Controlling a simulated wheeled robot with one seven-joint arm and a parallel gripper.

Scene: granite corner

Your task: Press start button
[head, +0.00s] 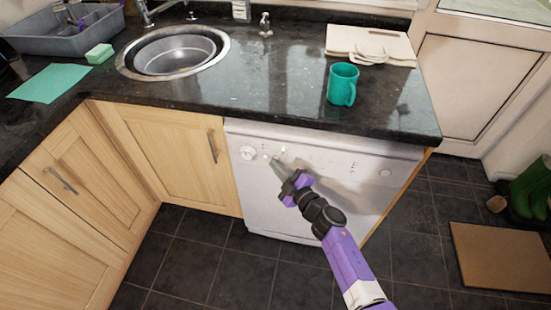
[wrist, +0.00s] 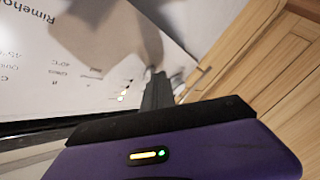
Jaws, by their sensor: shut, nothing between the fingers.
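A white dishwasher (head: 330,185) stands under the dark counter, with its control panel along the top. At the panel's left are a round dial (head: 248,153) and small marks or lights. A small round control (head: 385,172) sits at the panel's right. I cannot tell which is the start button. My gripper (head: 275,163) is shut and empty, its tips close to the left part of the panel. In the wrist view the shut fingers (wrist: 156,88) are near small lit indicators (wrist: 124,92) and printed labels. I cannot tell whether the tips touch the panel.
The dark stone counter (head: 240,95) overhangs just above the panel. On it are a teal mug (head: 341,84), a cutting board (head: 345,42), a sink (head: 174,53) and a green sponge (head: 99,54). Wooden cupboards (head: 165,145) stand to the left. Tiled floor is clear in front.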

